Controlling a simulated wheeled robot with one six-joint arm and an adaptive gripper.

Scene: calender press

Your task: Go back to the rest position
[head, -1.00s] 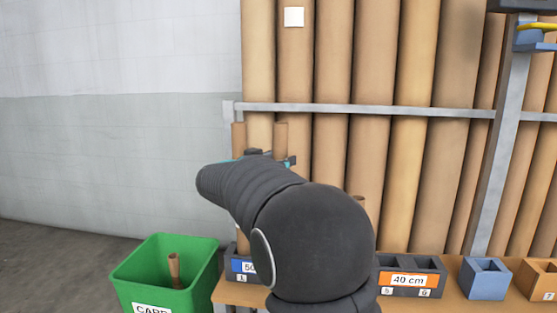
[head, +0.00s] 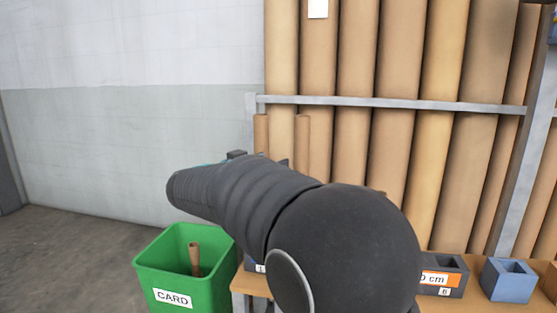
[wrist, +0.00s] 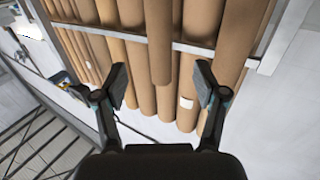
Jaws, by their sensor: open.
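My gripper (wrist: 161,84) is open in the wrist view, its two dark fingers wide apart with nothing held between them. Brown cardboard tubes in a rack show beyond the fingers; one tube (wrist: 160,45) lines up with the gap. In the head view my black arm fills the lower middle and hides most of the gripper; only small dark parts of it show above the arm's far end.
A green bin (head: 165,273) labelled CARD stands on the floor at lower left, with a short tube (head: 195,258) inside. Tall tubes (head: 398,100) stand behind a grey rail (head: 400,103). A blue holder (head: 507,280) sits on the bench at right. The floor at far left is clear.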

